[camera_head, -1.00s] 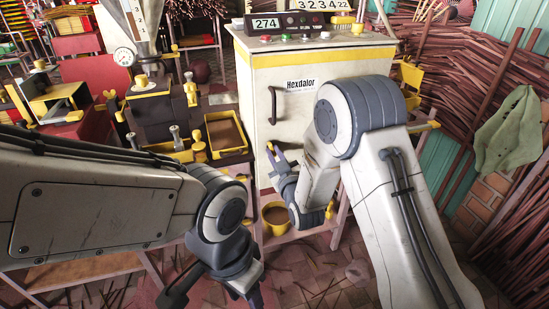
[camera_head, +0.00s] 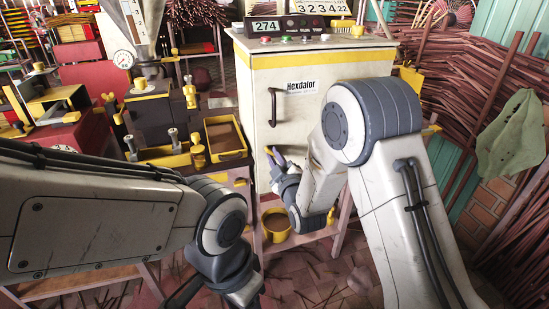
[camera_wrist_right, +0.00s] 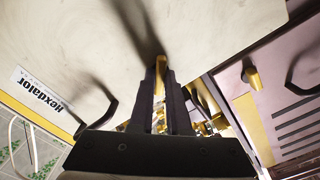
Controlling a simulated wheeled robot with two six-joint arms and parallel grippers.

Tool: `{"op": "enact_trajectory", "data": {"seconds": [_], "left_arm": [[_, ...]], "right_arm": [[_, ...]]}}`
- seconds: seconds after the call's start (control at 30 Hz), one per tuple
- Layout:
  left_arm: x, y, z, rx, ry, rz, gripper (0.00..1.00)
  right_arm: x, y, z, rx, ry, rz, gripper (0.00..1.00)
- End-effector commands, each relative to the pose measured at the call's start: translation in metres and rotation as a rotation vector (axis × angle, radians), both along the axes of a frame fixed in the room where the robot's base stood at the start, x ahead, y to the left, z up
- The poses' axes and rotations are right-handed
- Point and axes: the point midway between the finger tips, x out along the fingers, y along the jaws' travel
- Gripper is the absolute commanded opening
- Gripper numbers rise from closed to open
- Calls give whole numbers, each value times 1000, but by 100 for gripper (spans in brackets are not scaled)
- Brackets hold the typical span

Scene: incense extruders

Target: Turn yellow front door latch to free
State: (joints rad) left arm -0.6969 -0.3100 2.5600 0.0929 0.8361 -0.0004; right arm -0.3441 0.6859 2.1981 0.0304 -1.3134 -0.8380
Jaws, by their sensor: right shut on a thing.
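The white Hexdalor cabinet (camera_head: 340,90) stands ahead, with a dark handle on its front door. The yellow latch (camera_head: 270,151) is at the left side of that door, below the handle. My right gripper (camera_head: 277,158) is at the latch. In the right wrist view, the gripper's dark fingers (camera_wrist_right: 161,88) are shut on the yellow latch (camera_wrist_right: 160,72), which shows as a narrow upright strip between them. The fingers hide part of it. My left gripper (camera_head: 214,296) is low in front, with its fingers apart and empty; the tips are partly cut off.
A yellow tray (camera_head: 241,153) of brown material and a yellow-trimmed extruder (camera_head: 152,105) stand left of the cabinet. A yellow pot (camera_head: 277,235) sits on a low shelf below my right gripper. Bundles of sticks (camera_head: 490,75) fill the right side.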

Motion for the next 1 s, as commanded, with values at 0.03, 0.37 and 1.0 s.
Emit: {"op": "enact_trajectory", "data": {"seconds": [0.03, 0.37, 1.0], "left_arm": [[0, 0, 0, 0, 0, 0, 50], [0, 0, 0, 0, 0, 0, 50], [0, 0, 2, 0, 0, 0, 50]], "right_arm": [[0, -1, 0, 0, 1, -4, 0], [0, -1, 0, 1, 1, -4, 38], [-39, -13, -1, -1, 4, -2, 45]]}}
